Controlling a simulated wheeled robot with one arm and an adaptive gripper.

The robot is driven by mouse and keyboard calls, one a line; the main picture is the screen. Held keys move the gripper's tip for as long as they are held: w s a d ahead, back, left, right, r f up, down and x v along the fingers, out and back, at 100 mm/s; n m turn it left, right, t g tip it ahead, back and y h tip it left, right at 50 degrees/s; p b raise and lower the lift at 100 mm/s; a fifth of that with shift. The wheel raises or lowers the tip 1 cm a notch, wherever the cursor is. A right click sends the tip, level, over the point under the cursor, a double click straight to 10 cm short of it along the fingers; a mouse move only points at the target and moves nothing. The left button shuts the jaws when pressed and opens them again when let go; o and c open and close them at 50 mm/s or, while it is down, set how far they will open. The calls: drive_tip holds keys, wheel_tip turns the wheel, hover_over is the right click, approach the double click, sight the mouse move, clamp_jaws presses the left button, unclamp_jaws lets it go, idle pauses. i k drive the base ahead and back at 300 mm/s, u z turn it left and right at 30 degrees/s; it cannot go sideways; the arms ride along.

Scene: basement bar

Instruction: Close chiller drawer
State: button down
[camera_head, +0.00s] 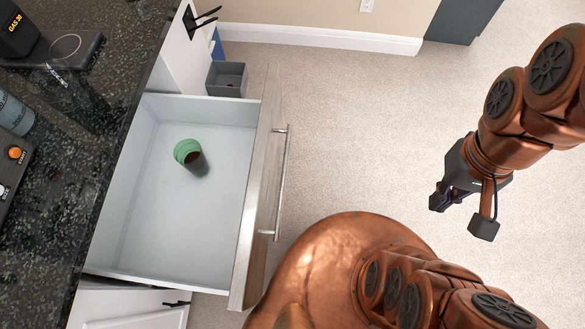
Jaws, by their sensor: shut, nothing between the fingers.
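The chiller drawer (150,215) is pulled out from under the dark counter, with a pale inside and a wood-toned front panel (252,200). A long metal bar handle (283,180) runs along the outer face of that front. A green cup-like container (188,154) with a dark inside lies in the drawer toward the back of the picture. My gripper (438,205) is shut and empty, over open floor to the right of the drawer front, well apart from the handle.
The speckled dark counter (75,165) fills the left, with a black device (16,28) and a grey cylinder (14,112) on it. A grey open bin (227,79) stands on the floor beyond the drawer. Carpet (360,130) right of the drawer is clear.

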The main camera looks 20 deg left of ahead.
sight(160, 224)
drive_tip(key=z, duration=0.3)
drive_tip(key=k, duration=1.2)
drive_tip(key=u, duration=2)
